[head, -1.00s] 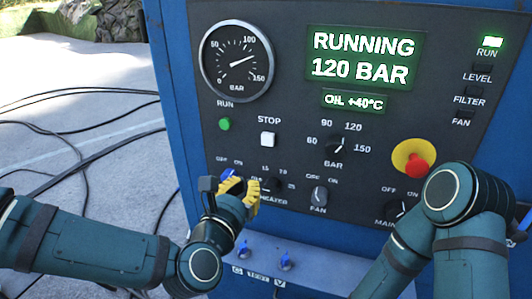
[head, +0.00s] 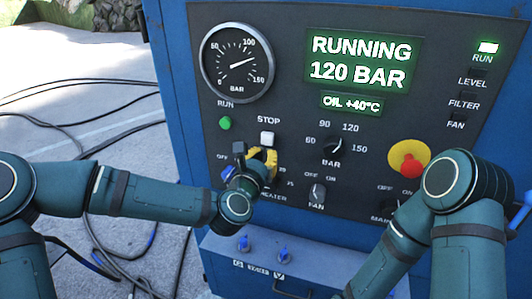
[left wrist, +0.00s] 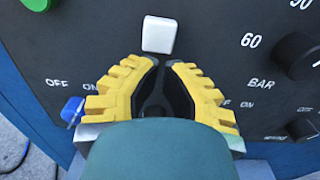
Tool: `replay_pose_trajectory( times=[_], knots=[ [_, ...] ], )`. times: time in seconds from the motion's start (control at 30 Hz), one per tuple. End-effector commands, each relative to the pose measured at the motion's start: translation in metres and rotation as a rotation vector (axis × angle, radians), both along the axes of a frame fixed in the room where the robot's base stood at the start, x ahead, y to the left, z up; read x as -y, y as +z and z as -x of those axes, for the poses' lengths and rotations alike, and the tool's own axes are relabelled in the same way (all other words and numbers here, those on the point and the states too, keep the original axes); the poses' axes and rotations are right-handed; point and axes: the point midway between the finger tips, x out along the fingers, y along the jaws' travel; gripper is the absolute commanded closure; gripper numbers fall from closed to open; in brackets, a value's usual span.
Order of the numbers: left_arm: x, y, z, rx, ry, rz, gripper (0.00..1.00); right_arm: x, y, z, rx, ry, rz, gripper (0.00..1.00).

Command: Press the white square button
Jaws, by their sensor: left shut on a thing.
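The white square button (head: 267,138) sits under the STOP label on the dark control panel. In the left wrist view the button (left wrist: 159,35) stands just beyond the fingertips, with a small gap in the picture. My left gripper (head: 262,154), with yellow fingers, is just below the button in the head view. In the left wrist view my left gripper (left wrist: 167,62) has its tips drawn nearly together; what is between them cannot be made out. Whether the tips touch the panel cannot be told. My right arm shows at the lower right, but its gripper is out of view.
A green RUN button (head: 225,123) is left of the white button. A BAR knob (head: 334,146) and a red mushroom button (head: 411,166) lie to the right. A FAN knob (head: 317,193) is lower down. The display (head: 362,60) reads RUNNING, 120 BAR.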

Motion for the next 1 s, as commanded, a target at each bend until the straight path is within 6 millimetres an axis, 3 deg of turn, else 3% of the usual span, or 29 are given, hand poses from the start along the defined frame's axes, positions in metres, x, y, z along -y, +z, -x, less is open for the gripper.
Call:
replay_pose_trajectory(
  times=[0.2,0.6,0.83,1.0],
  knots=[
    [0.006,0.0,-0.017,0.0,0.0,0.0,1.0,0.0,0.0,0.0,0.001,0.0,0.0,0.53],
    [0.006,0.0,-0.019,0.0,0.0,0.0,1.0,0.0,-0.001,0.0,0.001,0.0,0.0,0.53],
    [0.011,-0.002,-0.037,0.001,0.002,0.001,1.0,0.0,-0.014,-0.003,0.006,-0.001,0.001,0.53],
    [0.012,0.001,-0.04,0.001,0.002,0.0,1.0,0.0,-0.013,-0.003,0.007,-0.002,0.001,0.53]
  ],
)
